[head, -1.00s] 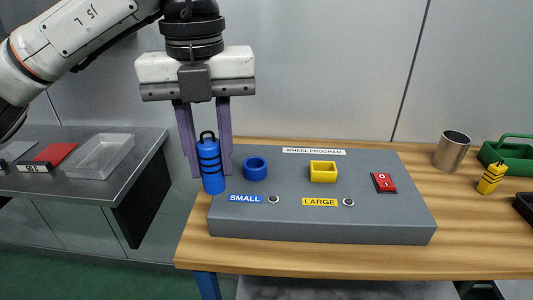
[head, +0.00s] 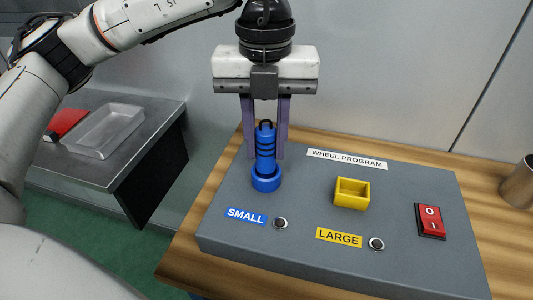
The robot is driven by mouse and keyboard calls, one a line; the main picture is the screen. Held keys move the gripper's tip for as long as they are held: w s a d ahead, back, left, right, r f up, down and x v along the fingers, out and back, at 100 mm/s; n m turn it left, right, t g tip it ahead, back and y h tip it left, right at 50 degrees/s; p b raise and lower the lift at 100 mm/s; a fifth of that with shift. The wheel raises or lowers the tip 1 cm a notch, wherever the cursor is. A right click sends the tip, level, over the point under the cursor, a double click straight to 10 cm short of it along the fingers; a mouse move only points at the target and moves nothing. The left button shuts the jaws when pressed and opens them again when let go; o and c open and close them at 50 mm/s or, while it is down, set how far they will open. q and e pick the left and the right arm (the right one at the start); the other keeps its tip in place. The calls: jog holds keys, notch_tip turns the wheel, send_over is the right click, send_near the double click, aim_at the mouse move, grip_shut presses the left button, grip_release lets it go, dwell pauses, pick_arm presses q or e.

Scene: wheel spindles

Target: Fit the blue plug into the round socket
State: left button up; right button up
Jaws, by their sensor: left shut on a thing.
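The blue plug (head: 265,148) is an upright cylinder with black bands and a black loop on top. My left gripper (head: 265,145) has its two purple fingers on either side of the plug's upper part, shut on it. The round socket (head: 266,182) is a blue ring on the grey panel, above the SMALL label. The plug's lower end is at the socket's opening and appears to be inside the ring. How deep it sits is hidden by the ring's wall. My right gripper is not in view.
The grey panel (head: 310,218) also bears a yellow square socket (head: 351,193), a red switch (head: 430,220) and two round buttons. A metal cup (head: 519,184) stands at the right edge.

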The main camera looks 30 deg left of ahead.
aim_at(266, 156)
pick_arm(q)
notch_tip(266, 156, down, 2)
jog(key=shift+f, duration=0.6)
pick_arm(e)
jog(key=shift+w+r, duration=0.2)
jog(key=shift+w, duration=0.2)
pick_arm(q)
jog(key=shift+f, duration=0.1)
